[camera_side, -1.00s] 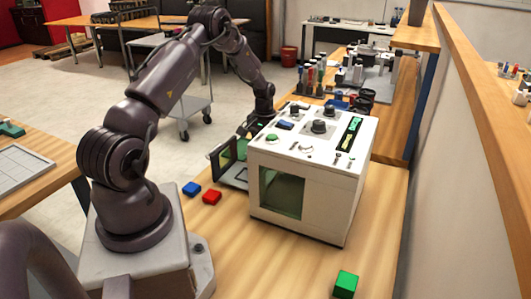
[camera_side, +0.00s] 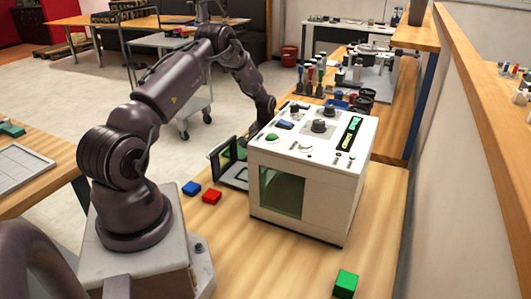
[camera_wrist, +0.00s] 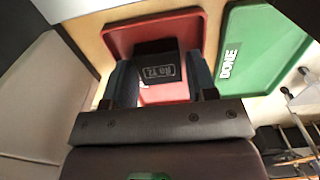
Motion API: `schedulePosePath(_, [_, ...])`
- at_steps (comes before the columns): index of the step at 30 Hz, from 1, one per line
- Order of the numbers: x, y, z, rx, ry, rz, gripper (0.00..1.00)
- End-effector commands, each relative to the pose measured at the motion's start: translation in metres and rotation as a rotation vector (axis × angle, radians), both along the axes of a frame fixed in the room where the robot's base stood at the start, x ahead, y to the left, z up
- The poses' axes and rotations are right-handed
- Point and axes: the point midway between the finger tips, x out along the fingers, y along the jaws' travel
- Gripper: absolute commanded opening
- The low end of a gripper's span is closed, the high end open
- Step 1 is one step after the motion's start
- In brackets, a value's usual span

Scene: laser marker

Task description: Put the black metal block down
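The black metal block (camera_wrist: 158,66), with white lettering on its face, is in the wrist view between the two fingers of my gripper (camera_wrist: 160,74). The block is over a red tray (camera_wrist: 118,40) with a white label that the block partly covers. I cannot tell whether the block touches the tray floor. In the side view my gripper and the block are hidden behind the white laser marker (camera_side: 325,205).
A green tray (camera_wrist: 262,45) marked DONE lies to the right of the red tray in the wrist view. The marker's door (camera_side: 228,165) stands open on its left.

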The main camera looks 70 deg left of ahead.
Motion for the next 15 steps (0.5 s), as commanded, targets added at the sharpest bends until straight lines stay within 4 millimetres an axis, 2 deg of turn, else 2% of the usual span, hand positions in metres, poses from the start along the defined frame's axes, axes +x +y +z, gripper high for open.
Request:
schedulePosePath(5, [0.000,0.000,0.004,0.001,-0.001,0.000,0.52])
schedulePosePath(8, [0.000,0.000,0.015,0.001,-0.001,0.000,0.52])
schedulePosePath(15, [0.001,0.000,0.067,0.004,-0.004,0.000,0.52])
